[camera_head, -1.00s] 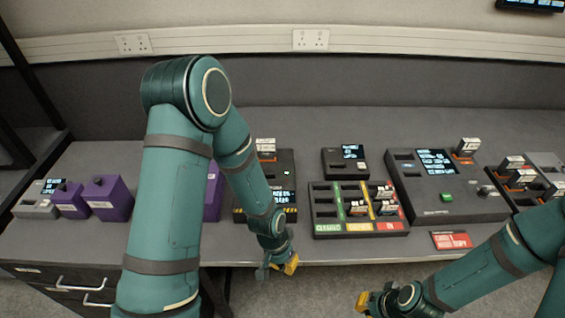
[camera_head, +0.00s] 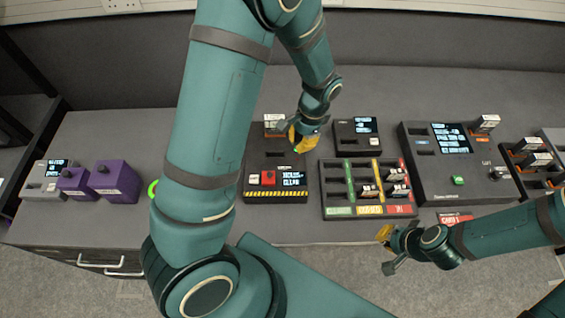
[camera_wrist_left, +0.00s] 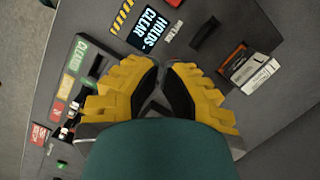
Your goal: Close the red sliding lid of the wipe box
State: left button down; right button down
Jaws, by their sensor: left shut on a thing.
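In the left wrist view the screen (camera_wrist_left: 155,28) reads "HOLDS: CLEAR". My left gripper (camera_head: 300,148), with yellow fingers, is over the box's right side. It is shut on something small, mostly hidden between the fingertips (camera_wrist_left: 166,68). My right gripper (camera_head: 386,248) is near the front table edge; its opening is unclear.
A tray with coloured columns (camera_head: 342,212) stands right of the wipe box. Behind that tray is a small screen box (camera_head: 343,140), and a larger console (camera_head: 420,180) is further right. Purple boxes (camera_head: 115,180) are at left. A white-labelled block (camera_head: 273,121) stands at the wipe box's back.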

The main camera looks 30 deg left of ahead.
aim_at(268, 177)
pick_arm(q)
jog(key=x, duration=0.9)
jog(key=shift+s+f, duration=0.15)
jog(key=shift+f, duration=0.15)
jog(key=s+a, duration=0.1)
jog(key=s, duration=0.1)
jog(key=shift+s+a+f, duration=0.15)
jog(key=shift+s+a, duration=0.15)
jog(key=shift+a, duration=0.05)
jog(key=shift+s+a+f, duration=0.15)
jog(key=shift+s, duration=0.1)
